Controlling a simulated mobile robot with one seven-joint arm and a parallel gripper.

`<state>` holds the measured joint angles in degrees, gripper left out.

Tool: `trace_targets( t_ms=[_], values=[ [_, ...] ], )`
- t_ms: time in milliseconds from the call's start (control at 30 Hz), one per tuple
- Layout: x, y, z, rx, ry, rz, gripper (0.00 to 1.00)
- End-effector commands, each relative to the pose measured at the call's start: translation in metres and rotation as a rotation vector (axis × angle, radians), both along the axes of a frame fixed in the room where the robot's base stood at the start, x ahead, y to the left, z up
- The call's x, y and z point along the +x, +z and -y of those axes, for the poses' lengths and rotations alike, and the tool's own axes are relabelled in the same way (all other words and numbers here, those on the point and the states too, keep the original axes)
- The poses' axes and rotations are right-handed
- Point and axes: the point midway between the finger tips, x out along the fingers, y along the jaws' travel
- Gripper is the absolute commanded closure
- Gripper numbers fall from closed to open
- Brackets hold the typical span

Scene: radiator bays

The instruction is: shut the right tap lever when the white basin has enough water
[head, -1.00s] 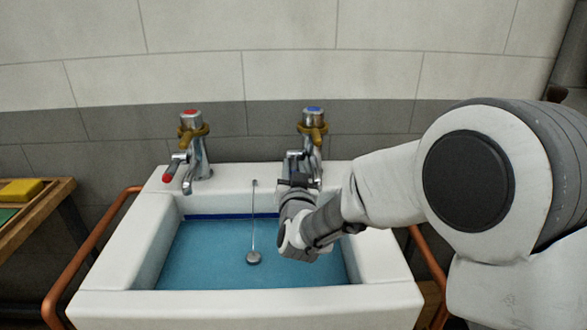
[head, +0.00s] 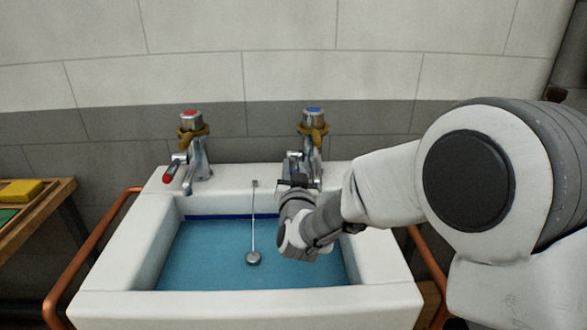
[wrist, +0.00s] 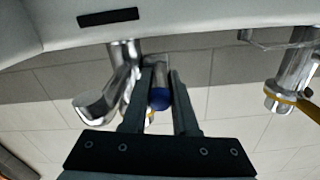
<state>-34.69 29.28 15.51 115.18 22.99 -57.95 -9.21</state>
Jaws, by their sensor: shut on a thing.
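The white basin (head: 105,258) holds blue water (head: 205,260), its surface close under a dark blue line (head: 225,216) on the back wall. The right tap (head: 313,140), with a blue cap, stands on the basin's back ledge. Its lever (wrist: 159,98) has a blue end and sits between my fingers in the wrist view. My gripper (wrist: 160,82) is shut on this lever; in the head view my gripper (head: 293,182) is at the tap's front, and my wrist hides the lever end. I cannot make out a water stream at the spout.
The left tap (head: 197,160) has a red cap and red-ended lever. A plug on a chain (head: 253,258) hangs in the basin. Copper rails (head: 88,250) flank the basin. A wooden table (head: 45,215) with a yellow sponge (head: 20,190) stands at left.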

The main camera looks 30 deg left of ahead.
Motion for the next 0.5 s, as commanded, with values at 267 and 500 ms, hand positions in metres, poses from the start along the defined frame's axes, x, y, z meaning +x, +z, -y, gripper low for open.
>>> trace_targets(
  t_ms=[267,500],
  values=[
    [0.001,0.014,0.0,-0.062,-0.001,-0.108,1.0],
    [0.002,0.02,-0.001,-0.113,-0.001,-0.201,1.0]
  ],
)
